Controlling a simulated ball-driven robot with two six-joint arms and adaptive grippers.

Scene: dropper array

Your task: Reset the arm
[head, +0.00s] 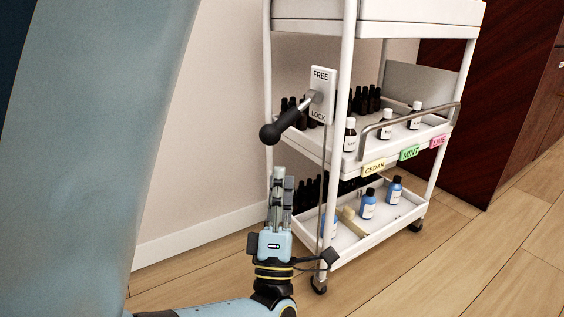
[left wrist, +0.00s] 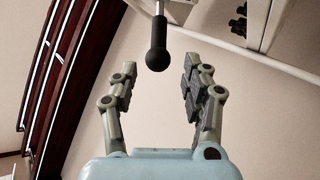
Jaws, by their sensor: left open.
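My left gripper (head: 279,185) is in front of the white cart's left side, pointing up. In the left wrist view my left gripper (left wrist: 160,82) is open, with nothing between its fingers. A lever with a black knob (head: 283,127) sticks out from a plate marked FREE and LOCK (head: 322,94) on the cart post. The lever slants down to the left, and its knob is above the gripper, apart from it. The knob (left wrist: 157,50) also shows beyond the fingertips in the left wrist view. My right gripper is not in view.
The white cart (head: 353,255) holds dark bottles and white-capped bottles on its middle shelf, and blue bottles (head: 368,204) on its lower one. Tags read CEDAR, MINT and LIME. A pale wall is behind; wooden floor (head: 480,270) is clear at the right.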

